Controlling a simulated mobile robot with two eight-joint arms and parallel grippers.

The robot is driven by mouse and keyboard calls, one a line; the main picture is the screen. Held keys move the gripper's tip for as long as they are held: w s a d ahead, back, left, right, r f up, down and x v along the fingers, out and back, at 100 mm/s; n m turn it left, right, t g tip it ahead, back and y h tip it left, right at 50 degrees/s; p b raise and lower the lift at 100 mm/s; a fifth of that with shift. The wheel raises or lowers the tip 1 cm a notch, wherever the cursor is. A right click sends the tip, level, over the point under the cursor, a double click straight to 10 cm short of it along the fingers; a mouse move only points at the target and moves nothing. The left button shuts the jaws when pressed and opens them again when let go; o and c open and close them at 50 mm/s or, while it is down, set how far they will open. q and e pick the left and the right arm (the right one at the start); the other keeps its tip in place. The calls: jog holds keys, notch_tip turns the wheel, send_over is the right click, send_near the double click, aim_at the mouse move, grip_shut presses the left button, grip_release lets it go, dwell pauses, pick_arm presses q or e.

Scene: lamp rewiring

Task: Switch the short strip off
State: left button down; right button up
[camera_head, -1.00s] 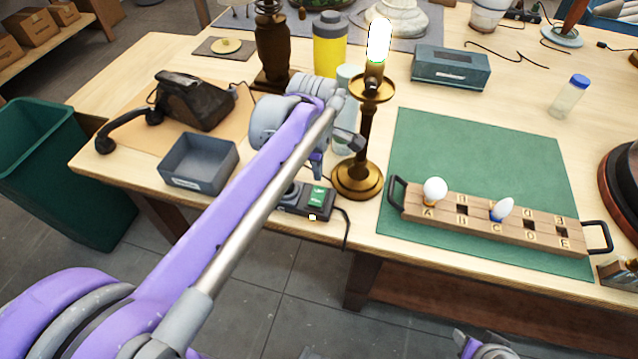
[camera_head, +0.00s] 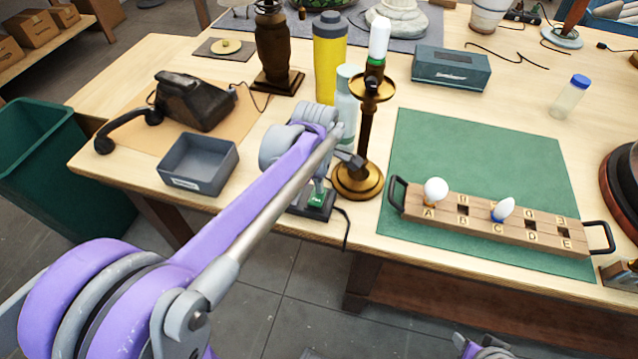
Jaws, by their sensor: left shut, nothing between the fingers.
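The short strip (camera_head: 325,211) is a small dark block near the table's front edge, with a green rocker switch (camera_head: 317,199) on top. My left arm hides its left part. My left gripper (camera_head: 319,186) is shut and empty, pointing down with its tips at or just above the green switch; I cannot tell if they touch. The brass lamp (camera_head: 367,137) stands behind and right of the strip. Its white tube bulb (camera_head: 379,38) is not glowing. Part of my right gripper (camera_head: 484,348) shows at the bottom edge; its fingers are not clear.
A grey tray (camera_head: 198,184) and a black telephone (camera_head: 190,101) lie left of the strip. A pale bottle (camera_head: 346,100) and a yellow bottle (camera_head: 329,60) stand behind my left gripper. A wooden bulb rack (camera_head: 480,222) sits on the green mat (camera_head: 470,150) at right.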

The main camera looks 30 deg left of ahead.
pick_arm(q)
jog(key=shift+s+d, duration=0.1)
jog(key=shift+s, duration=0.15)
jog(key=shift+s+d, duration=0.1)
jog(key=shift+s, duration=0.25)
jog(key=shift+s+r, duration=0.15)
jog(key=shift+s, duration=0.1)
jog(key=shift+w, duration=0.1)
